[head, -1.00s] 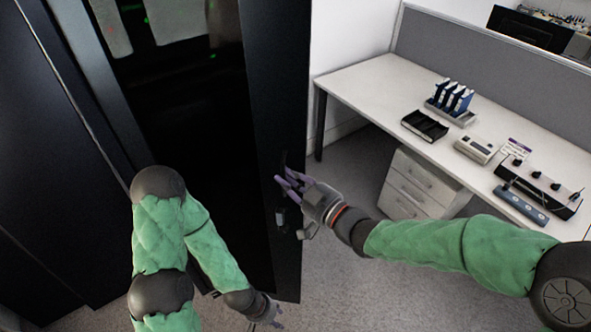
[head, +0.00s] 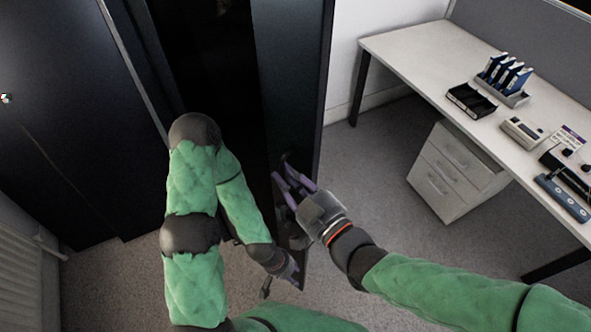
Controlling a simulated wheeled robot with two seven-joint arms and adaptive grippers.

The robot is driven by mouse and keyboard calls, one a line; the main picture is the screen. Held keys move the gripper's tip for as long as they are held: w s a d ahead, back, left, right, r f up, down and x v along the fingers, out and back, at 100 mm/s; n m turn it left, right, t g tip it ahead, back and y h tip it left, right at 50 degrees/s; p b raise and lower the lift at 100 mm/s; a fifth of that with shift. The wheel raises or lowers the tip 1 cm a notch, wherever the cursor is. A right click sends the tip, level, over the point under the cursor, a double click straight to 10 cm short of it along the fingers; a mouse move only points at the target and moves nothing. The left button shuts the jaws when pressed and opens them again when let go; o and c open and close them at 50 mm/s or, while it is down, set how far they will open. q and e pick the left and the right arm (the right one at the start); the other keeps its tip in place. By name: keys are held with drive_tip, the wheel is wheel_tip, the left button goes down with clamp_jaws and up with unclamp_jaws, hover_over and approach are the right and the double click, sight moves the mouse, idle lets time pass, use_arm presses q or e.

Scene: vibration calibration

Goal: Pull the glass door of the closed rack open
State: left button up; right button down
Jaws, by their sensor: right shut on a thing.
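The dark rack with its glass door (head: 228,75) stands at the upper centre of the head view. The door's black frame (head: 290,75) runs down its right side, and the glass looks almost black. My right gripper (head: 283,183) is shut on the door's dark handle, which its purple fingers and the frame's dark colour mostly hide. My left gripper (head: 288,278) hangs low by the bottom of the door frame, small and dark. Its fingers are too unclear to tell open from shut. My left arm covers the lower part of the door. Whether the door stands ajar is unclear.
Another dark cabinet (head: 70,110) stands at left, with a radiator (head: 22,270) below it. At right are a white desk (head: 425,65) with instruments and blue binders (head: 505,75), and a drawer unit (head: 455,172). Grey carpet (head: 375,170) is clear between rack and desk.

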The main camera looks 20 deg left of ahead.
drive_tip(key=shift+s+a+r, duration=0.1)
idle(0.3)
drive_tip(key=c, duration=1.2)
unclamp_jaws()
drive_tip(key=v, duration=1.1)
drive_tip(key=shift+s+d, duration=0.3)
